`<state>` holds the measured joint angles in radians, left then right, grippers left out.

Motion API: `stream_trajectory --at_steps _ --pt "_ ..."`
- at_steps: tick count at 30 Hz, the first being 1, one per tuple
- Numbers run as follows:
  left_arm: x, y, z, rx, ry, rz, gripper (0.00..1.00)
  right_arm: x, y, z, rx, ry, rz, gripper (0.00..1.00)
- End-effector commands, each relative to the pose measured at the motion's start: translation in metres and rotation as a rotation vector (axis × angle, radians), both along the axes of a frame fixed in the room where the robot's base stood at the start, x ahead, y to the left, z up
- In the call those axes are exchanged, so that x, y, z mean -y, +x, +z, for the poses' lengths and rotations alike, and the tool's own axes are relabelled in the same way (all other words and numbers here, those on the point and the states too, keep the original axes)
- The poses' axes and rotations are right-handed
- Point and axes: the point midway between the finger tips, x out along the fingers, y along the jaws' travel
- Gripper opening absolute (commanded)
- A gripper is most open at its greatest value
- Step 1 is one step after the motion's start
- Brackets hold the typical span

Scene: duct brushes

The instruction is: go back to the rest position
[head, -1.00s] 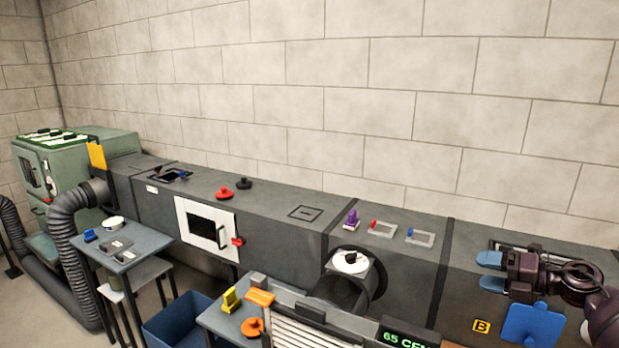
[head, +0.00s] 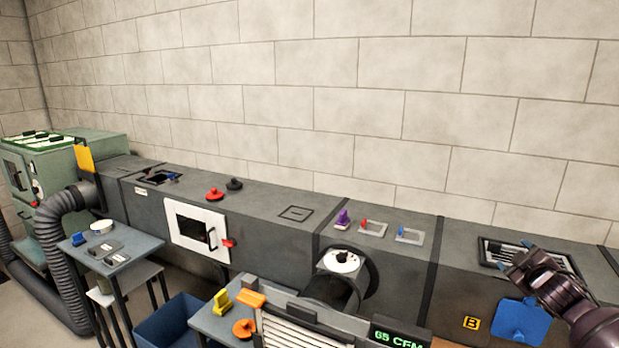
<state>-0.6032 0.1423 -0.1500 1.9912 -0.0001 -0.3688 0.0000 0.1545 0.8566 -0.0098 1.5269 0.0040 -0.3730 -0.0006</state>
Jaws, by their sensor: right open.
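My right gripper (head: 517,260) is at the right of the head view, at the end of my dark arm that comes in from the lower right corner. Its blue-tipped fingers point up and left. They are open, and I see nothing held between them. It shows in front of a dark-framed vent grille (head: 493,250) in the top of the grey duct (head: 270,228). I cannot tell how high above the duct it is. My left gripper is out of view.
A blue plate (head: 520,321) is on the duct front below my right gripper. Red (head: 214,194) and black (head: 234,184) knobbed pieces and a purple brush (head: 343,217) stand on the duct top. A small table (head: 140,243) and a blue bin (head: 165,322) are at left.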

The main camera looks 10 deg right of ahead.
Motion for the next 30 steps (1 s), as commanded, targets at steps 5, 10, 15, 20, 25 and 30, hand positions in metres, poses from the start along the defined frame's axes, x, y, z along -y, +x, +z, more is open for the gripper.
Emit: stream_trajectory --at_steps 5,10,15,20,25,30 --pt "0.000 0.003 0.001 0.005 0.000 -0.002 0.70 -0.037 -0.029 -0.063 -0.060 0.076 0.032 0.70" --pt "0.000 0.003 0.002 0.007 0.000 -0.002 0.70 -0.086 -0.072 -0.130 -0.127 0.183 0.060 0.70" --pt "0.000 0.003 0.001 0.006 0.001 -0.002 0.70 -0.146 -0.132 -0.191 -0.193 0.321 0.075 0.70" --pt "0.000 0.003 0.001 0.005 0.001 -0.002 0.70 -0.207 -0.197 -0.233 -0.246 0.470 0.064 0.70" --pt "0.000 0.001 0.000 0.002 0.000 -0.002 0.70 -0.265 -0.262 -0.253 -0.277 0.631 0.025 0.70" --pt "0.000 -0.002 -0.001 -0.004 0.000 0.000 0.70 -0.298 -0.298 -0.254 -0.283 0.730 -0.015 0.70"
